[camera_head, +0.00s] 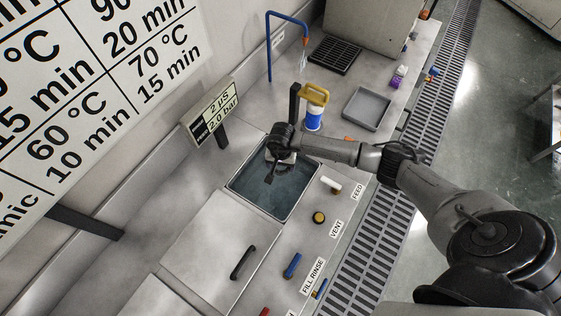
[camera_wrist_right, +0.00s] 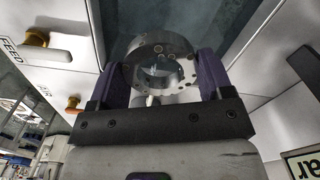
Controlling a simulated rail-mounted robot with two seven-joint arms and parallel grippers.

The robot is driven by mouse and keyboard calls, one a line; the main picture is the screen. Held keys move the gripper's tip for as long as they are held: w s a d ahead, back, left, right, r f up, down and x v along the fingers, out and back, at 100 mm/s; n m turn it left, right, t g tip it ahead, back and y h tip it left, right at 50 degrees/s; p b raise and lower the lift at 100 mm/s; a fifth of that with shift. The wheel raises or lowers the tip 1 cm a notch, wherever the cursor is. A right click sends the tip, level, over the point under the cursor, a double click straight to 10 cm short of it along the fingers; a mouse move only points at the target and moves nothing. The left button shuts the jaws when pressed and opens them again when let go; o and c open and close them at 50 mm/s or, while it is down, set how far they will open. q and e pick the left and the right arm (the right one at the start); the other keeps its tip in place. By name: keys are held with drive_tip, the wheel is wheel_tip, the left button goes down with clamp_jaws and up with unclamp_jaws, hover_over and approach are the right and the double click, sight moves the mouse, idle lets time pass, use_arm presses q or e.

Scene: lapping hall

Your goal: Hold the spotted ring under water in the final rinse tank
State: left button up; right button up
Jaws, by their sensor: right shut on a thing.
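My right gripper (camera_head: 269,179) reaches over the open rinse tank (camera_head: 231,188), pointing down at the water (camera_head: 262,193). In the right wrist view my right gripper (camera_wrist_right: 162,75) is shut on a grey metal ring (camera_wrist_right: 150,52), with a purple finger pad on each side. The ring has a wide centre hole, small holes around its face and a few brownish spots. The gripper hides the ring in the head view. I cannot tell whether the ring touches the water. My left gripper is not in view.
A closed lid with a black handle (camera_head: 242,262) lies in front of the tank. A blue-and-white bottle with a yellow top (camera_head: 314,108), a grey tray (camera_head: 367,109) and a black grate (camera_head: 335,55) are behind it. Valve knobs line the right edge, including a blue one (camera_head: 292,265).

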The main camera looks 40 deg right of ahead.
use_arm(q)
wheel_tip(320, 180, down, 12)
drive_tip(key=b, duration=1.1)
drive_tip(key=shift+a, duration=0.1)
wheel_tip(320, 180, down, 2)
drive_tip(key=b, duration=0.2)
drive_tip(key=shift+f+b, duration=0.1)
drive_tip(key=shift+b, duration=0.25)
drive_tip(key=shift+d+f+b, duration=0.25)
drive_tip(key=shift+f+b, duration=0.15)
use_arm(e)
wheel_tip(320, 180, down, 18)
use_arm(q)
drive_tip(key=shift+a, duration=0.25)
use_arm(e)
drive_tip(key=shift+f, duration=0.1)
idle(3.2)
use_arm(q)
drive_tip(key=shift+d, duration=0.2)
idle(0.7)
